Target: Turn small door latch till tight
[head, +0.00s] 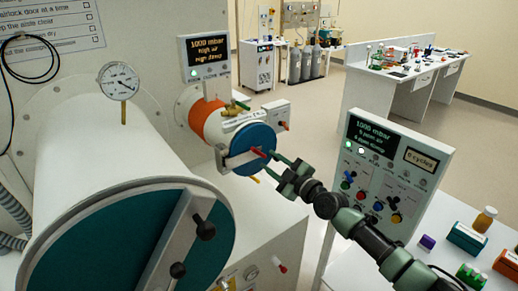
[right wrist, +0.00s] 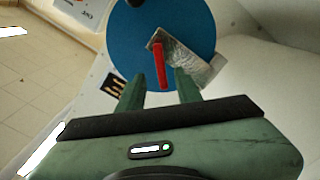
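The small door is a blue disc (head: 257,144) on the end of the small white and orange airlock cylinder; it also shows in the right wrist view (right wrist: 185,18). Its latch is a grey metal bar (head: 240,159) with a red handle (head: 259,153). In the right wrist view the bar (right wrist: 196,64) slants down to the right and the red handle (right wrist: 160,66) stands nearly upright in the picture. My right gripper (head: 270,164) is open in front of the door. Its fingertips (right wrist: 160,82) lie on either side of the red handle, with gaps showing. My left gripper is out of view.
The large airlock (head: 100,150) with its teal door fills the left foreground. A control panel (head: 385,180) stands just right of my right arm. A bench at lower right holds a bottle (head: 484,220) and small boxes. A display (head: 205,59) stands above the small airlock.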

